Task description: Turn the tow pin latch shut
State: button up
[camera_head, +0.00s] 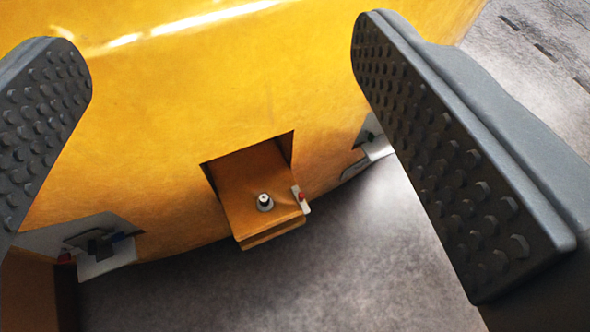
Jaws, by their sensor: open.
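The yellow counterweight casting (190,100) fills the upper left and middle of the view. A recess in its lower edge holds a yellow tow bracket (250,190). The small metal tow pin (264,202) stands up from the bracket's top face. A light latch piece with a red end (301,199) sits at the bracket's right edge, beside the pin; I cannot tell its exact turn. My gripper (215,150) is open, with one studded grey finger at each side of the view. Nothing is between the fingers close to me; the bracket shows beyond them, apart from both.
A grey metal fitting with dark and red parts (100,248) sits at the casting's lower left edge. Another light fitting (373,150) is at its right edge, partly hidden by my right finger. Bare grey floor (330,270) lies below the bracket.

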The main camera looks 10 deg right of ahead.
aim_at(300, 195)
jog(key=z, duration=1.7)
jog(key=k, duration=0.9)
jog(key=u, duration=1.15)
jog(key=i, duration=1.15)
jog(key=z, duration=0.1)
